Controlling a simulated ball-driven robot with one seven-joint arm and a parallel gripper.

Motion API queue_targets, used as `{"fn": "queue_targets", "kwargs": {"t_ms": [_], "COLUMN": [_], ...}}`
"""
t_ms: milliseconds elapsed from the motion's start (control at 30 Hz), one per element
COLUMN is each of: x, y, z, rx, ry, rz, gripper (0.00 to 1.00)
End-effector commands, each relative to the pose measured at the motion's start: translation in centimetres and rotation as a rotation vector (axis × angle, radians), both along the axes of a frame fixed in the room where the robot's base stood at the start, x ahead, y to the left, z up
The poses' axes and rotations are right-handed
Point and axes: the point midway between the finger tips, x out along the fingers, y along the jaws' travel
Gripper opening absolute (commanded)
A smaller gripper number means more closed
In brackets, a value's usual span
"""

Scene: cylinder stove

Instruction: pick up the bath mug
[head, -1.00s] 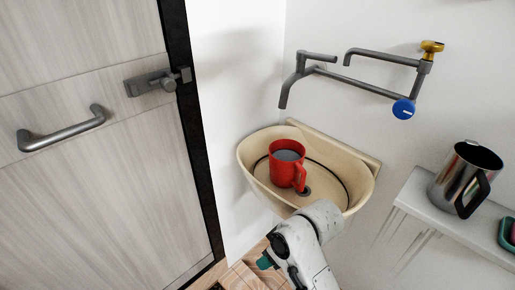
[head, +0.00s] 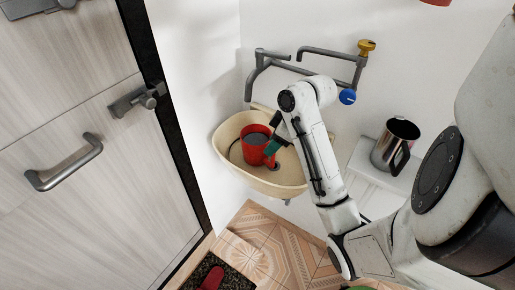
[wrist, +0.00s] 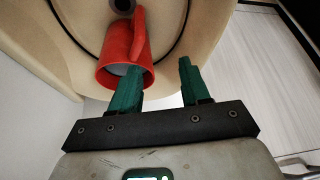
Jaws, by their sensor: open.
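The red bath mug (head: 253,145) stands in the cream basin (head: 226,133), its inside grey. My gripper (head: 274,148) is over the basin at the mug's right side, partly covering it. In the wrist view the mug (wrist: 112,62) is at upper left with its handle near the top. My gripper (wrist: 159,67) is open there. Its left green finger overlaps the mug's mouth and rim, and its right finger is clear of the mug to the right. I cannot tell whether the left finger is inside the mug or touches it. Nothing is held between the fingers.
Grey taps (head: 262,72) with a blue knob (head: 347,96) are on the wall above the basin. A steel mug (head: 391,150) stands on a white shelf to the right. A door with a handle (head: 65,165) is at left. Tiled floor (head: 262,238) lies below.

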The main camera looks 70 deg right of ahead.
Motion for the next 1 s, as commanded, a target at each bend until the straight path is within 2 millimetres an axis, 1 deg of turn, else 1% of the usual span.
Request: {"fn": "queue_targets", "kwargs": {"t_ms": [33,100,200,267,367,500,700,1000], "x": [-1.3,-2.5,-3.5,-3.7,-3.6,-3.0,-2.1,-1.6], "y": [-1.0,-1.7,-2.3,-2.4,-2.5,-2.5,-2.5,-2.5], "z": [0.2,0.3,0.3,0.1,-0.7,-2.5,-4.4,-5.3], "rx": [-0.005,-0.007,-0.01,-0.009,-0.009,-0.009,-0.009,-0.009], "ry": [0.014,0.027,0.04,0.043,0.045,0.044,0.045,0.044], "rz": [-0.006,-0.003,0.0,0.002,0.005,0.005,0.003,0.001], "gripper": [0.46,0.46,0.46,0.46,0.46,0.46,0.46,0.46]}}
